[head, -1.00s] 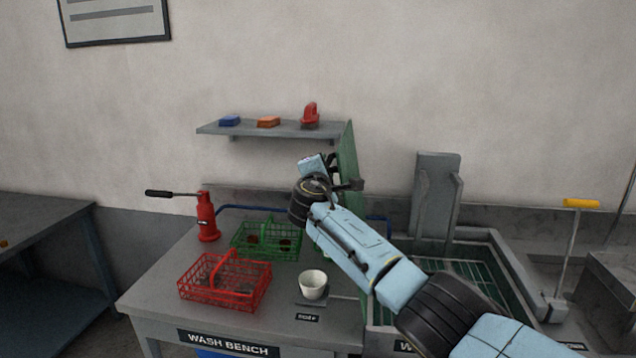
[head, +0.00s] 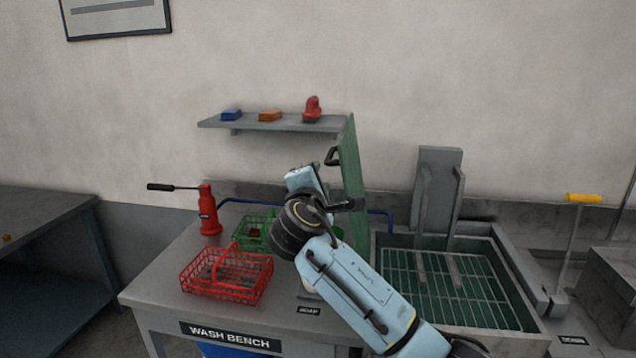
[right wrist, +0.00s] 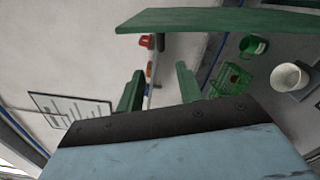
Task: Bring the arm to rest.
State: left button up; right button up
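My right arm (head: 365,290) reaches in from the lower right over the wash bench. Its gripper is beside the raised green lid (head: 352,185); its fingers are hard to make out in the head view. In the right wrist view the two green fingers of my right gripper (right wrist: 160,88) stand apart with nothing between them. The lid (right wrist: 225,20) crosses the top of that view, beyond the fingertips. The lid's dark handle (head: 332,156) shows free of the gripper. My left gripper is not in view.
The bench holds a red basket (head: 225,278), a green basket (head: 255,236) and a red pump with a lever (head: 208,213). A white cup (right wrist: 287,77) and green mug (right wrist: 253,46) are largely behind my arm. The open tank with a grate (head: 450,285) lies right.

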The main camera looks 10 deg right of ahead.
jog(key=shift+s+a, duration=0.1)
jog(key=shift+s, duration=0.1)
